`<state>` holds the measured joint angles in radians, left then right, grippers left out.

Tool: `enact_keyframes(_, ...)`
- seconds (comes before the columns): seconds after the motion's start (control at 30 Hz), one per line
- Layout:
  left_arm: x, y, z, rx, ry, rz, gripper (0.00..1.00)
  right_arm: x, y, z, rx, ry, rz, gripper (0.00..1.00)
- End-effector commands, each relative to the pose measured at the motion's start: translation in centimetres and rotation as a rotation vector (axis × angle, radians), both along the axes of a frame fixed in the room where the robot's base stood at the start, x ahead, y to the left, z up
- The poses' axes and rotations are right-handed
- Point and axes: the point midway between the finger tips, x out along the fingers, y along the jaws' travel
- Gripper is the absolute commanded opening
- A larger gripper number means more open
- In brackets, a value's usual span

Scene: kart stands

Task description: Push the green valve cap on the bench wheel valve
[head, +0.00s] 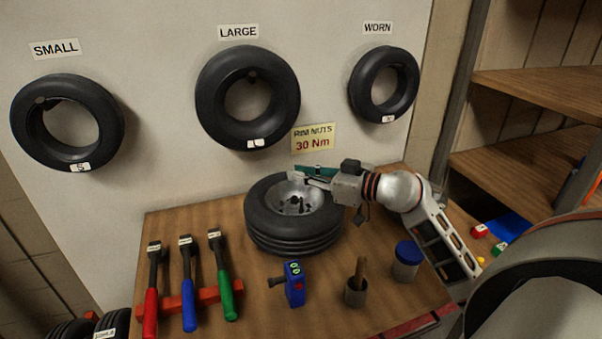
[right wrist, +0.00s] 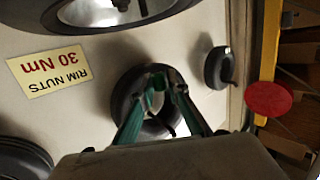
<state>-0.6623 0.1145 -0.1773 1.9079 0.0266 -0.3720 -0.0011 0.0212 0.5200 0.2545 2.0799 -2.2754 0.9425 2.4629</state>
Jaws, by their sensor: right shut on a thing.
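The bench wheel (head: 262,228), a black tyre with a grey rim (head: 290,204), lies flat on the wooden bench. My right gripper (head: 300,175) reaches in from the right above the far side of the wheel. Its teal fingers (right wrist: 163,75) are shut on a small green piece, which looks like the valve cap (right wrist: 157,86). The cap appears apart from the rim in the wrist view. I cannot make out the valve clearly. My left gripper is not in view.
A blue device (head: 294,284), a cup with a wooden handle (head: 356,290) and a blue-lidded jar (head: 406,262) stand in front of the wheel. Several coloured-handled tools (head: 188,290) lie at left. Tyres hang on the wall, with a yellow sign (head: 313,138) behind the wheel.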

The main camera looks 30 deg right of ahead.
Motion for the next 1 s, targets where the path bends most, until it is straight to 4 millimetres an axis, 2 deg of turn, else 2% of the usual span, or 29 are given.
enact_keyframes(0.6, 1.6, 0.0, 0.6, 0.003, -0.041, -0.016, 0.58, 0.0, 0.0, -5.0, 0.002, 0.000, -0.002, 0.08)
enact_keyframes(1.0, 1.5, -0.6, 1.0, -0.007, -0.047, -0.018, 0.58, 0.0, 0.0, -5.8, 0.001, 0.000, -0.002, 0.08)
